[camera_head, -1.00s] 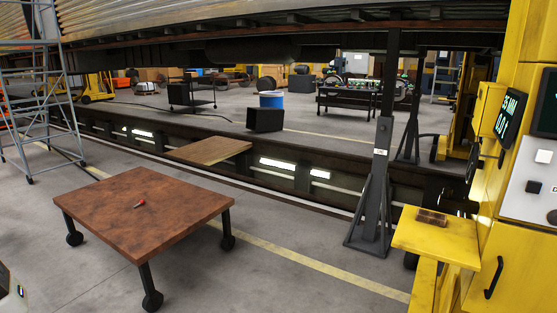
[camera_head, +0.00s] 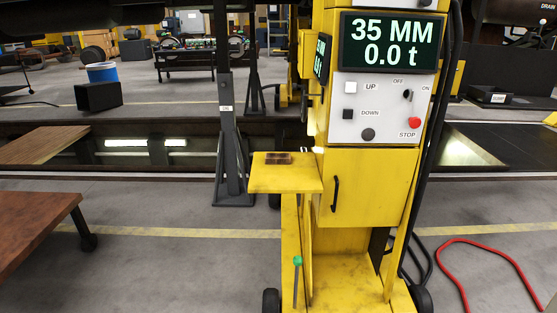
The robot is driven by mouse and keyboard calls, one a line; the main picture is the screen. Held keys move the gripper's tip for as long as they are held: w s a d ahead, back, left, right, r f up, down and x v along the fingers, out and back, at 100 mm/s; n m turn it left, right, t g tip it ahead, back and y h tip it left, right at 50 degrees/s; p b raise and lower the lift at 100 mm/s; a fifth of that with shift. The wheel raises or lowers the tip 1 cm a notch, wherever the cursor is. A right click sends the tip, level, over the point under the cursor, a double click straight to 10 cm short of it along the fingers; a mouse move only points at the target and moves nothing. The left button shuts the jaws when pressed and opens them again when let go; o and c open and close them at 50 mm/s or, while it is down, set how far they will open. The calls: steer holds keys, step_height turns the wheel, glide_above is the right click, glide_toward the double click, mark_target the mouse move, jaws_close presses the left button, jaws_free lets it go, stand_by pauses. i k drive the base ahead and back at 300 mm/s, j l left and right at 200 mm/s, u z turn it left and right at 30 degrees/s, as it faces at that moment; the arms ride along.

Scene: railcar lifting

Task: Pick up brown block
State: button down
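The brown block (camera_head: 278,158) lies flat on the small yellow shelf (camera_head: 284,182) on the left side of the yellow lifting column (camera_head: 366,187). It is a small, dark brown, flat piece. My gripper does not show in this view, so I cannot see where it is relative to the block.
The column carries a control panel (camera_head: 383,109) with a display reading 35 MM and 0.0 t. A grey jack stand (camera_head: 232,160) stands behind the shelf. A brown wheeled table (camera_head: 30,225) is at left. A red hose (camera_head: 490,255) lies at right. Floor in front at left is clear.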

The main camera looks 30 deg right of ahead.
mark_target(270, 158)
steer(key=i+l+u, duration=0.1)
steer(key=l, duration=0.25)
steer(key=i+l, duration=0.3)
steer(key=i+l+u, duration=0.15)
steer(key=l, duration=0.25)
steer(key=i+l, duration=0.2)
steer(key=l, duration=0.2)
steer(key=i+l+u, duration=0.15)
steer(key=l, duration=0.2)
steer(key=i+l+u, duration=0.1)
steer(key=l, duration=0.3)
steer(key=i+l, duration=0.2)
steer(key=l, duration=0.25)
steer(key=u, duration=0.05)
